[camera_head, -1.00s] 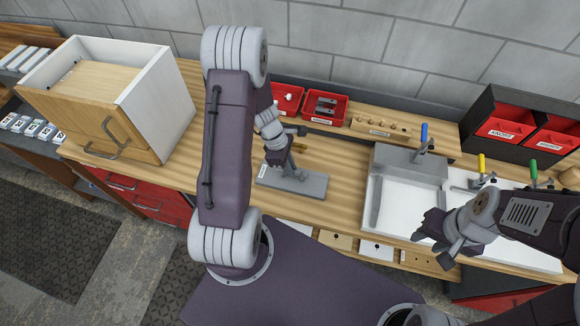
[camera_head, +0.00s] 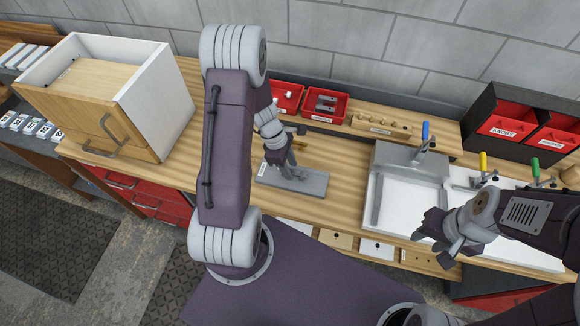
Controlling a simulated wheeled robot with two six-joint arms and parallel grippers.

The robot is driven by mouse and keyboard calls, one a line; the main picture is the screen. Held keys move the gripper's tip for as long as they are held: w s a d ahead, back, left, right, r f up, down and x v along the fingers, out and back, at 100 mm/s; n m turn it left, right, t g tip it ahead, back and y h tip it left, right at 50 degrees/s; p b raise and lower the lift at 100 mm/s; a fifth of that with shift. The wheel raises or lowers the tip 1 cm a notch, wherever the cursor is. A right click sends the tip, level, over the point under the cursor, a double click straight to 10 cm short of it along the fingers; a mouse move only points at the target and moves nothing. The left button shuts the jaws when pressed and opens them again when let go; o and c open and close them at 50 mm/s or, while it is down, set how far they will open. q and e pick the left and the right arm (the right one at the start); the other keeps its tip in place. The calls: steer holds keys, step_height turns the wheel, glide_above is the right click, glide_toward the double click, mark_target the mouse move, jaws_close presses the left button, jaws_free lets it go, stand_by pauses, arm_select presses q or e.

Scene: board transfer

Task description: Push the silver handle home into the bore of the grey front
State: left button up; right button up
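My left gripper (camera_head: 288,166) hangs over the grey front (camera_head: 312,184), which lies flat on the wooden bench with a white label at its left end. The gripper's fingers are small and overlap grey parts above the front, so I cannot tell whether they are open or shut. I cannot make out a separate silver handle or the bore there; the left arm hides part of this area. My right gripper (camera_head: 440,238) is over the front edge of the white tray at the right, away from the grey front, with its fingers apart and nothing visible between them.
A wooden-fronted cabinet (camera_head: 75,115) with a metal pull stands at the left. Red bins (camera_head: 325,104) and a wooden peg block (camera_head: 380,124) sit behind the grey front. A metal-sided white tray (camera_head: 408,205) and upright clamps (camera_head: 483,165) are right. Bare bench lies between front and tray.

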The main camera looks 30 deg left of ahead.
arm_select(q)
steer(key=v, duration=0.8)
steer(key=shift+r+p, duration=0.3)
steer(key=shift+p, duration=0.05)
steer(key=shift+s+a, duration=0.1)
